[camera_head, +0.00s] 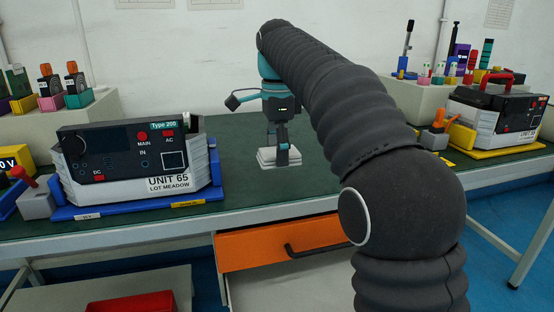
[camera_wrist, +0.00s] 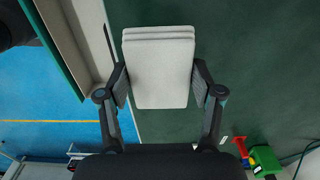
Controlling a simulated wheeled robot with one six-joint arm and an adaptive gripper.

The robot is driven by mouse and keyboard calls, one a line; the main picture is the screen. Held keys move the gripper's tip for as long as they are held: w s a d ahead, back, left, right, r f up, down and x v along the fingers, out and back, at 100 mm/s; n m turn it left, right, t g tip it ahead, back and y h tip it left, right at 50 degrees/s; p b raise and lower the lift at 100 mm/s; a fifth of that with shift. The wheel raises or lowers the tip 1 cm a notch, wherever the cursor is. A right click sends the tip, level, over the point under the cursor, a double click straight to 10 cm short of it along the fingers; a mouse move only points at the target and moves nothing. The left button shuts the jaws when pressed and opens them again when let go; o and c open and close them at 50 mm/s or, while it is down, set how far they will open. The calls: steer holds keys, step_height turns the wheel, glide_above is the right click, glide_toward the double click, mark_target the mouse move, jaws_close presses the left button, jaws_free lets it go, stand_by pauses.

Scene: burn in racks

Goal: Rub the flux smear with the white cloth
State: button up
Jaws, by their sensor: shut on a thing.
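The white cloth (camera_head: 266,157) is a folded pad on or just above the green bench top, in the middle of the head view. It also shows in the wrist view (camera_wrist: 160,75), between my two fingers. My gripper (camera_head: 283,155) points down and is shut on the cloth, one finger on each side; it also shows in the wrist view (camera_wrist: 161,90). I cannot tell whether the cloth touches the bench. The flux smear is not visible in either view; the cloth or arm may hide it.
A unit marked UNIT 65 (camera_head: 135,160) sits on a blue tray (camera_head: 140,209) at left. Another unit (camera_head: 495,115) sits on a yellow tray (camera_head: 487,153) at right. An orange drawer (camera_head: 265,245) is below the bench edge. The green bench top (camera_head: 235,190) is clear around the cloth.

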steer(key=shift+r, duration=0.35)
steer(key=shift+r, duration=1.5)
steer(key=shift+s, duration=0.1)
